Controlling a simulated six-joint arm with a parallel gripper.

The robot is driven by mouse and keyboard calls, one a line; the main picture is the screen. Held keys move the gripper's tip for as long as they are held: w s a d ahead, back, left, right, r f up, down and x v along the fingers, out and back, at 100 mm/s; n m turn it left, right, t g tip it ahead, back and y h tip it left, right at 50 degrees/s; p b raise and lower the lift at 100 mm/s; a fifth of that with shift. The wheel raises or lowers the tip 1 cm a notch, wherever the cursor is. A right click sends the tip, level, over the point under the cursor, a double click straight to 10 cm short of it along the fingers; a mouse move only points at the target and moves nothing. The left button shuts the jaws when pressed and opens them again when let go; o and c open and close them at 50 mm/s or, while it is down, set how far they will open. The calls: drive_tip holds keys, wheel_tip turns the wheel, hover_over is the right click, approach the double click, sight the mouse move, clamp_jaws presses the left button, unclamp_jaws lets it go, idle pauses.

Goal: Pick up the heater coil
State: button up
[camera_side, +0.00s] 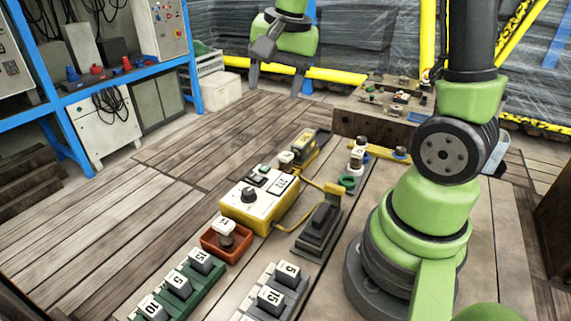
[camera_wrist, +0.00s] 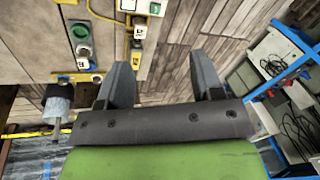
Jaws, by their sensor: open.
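I cannot tell for certain which item is the heater coil. A small green ring-shaped piece (camera_side: 347,183) lies on the bench beside an upright, labelled cylinder (camera_side: 357,160).
A yellow control box (camera_side: 264,207) with a knob stands mid-bench. Nearby are a dark device (camera_side: 320,230), an orange tray (camera_side: 212,246), a green rack (camera_side: 202,284) and a grey rack (camera_side: 252,300) with numbered blocks. A yellow cable loops beside the box. The left floor is clear.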

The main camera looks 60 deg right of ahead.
drive_tip(key=w+d+f+m+g, duration=0.1)
drive_tip(key=d+f, duration=0.1)
drive_tip(key=f, duration=0.1)
drive_tip(key=d+f+m+g, duration=0.1)
drive_tip(key=d+f+m, duration=0.1)
drive_tip(key=d+f, duration=0.1)
drive_tip(key=w+d+f+m, duration=0.1)
drive_tip(key=d+f, duration=0.1)
drive_tip(key=f, duration=0.2)
drive_tip(key=shift+w+d+f+m+g, duration=0.25)
drive_tip(key=shift+w+f+m+g, duration=0.05)
drive_tip(key=shift+f+m+g, duration=0.1)
hover_over(285, 155)
wheel_tip(285, 155, down, 4)
drive_tip(key=shift+a+f, duration=0.1)
drive_tip(key=shift+f, duration=0.1)
wheel_tip(285, 155, down, 6)
drive_tip(key=shift+s+r, duration=0.1)
drive_tip(key=shift+c, duration=0.2)
clamp_jaws()
drive_tip(key=shift+r, duration=0.15)
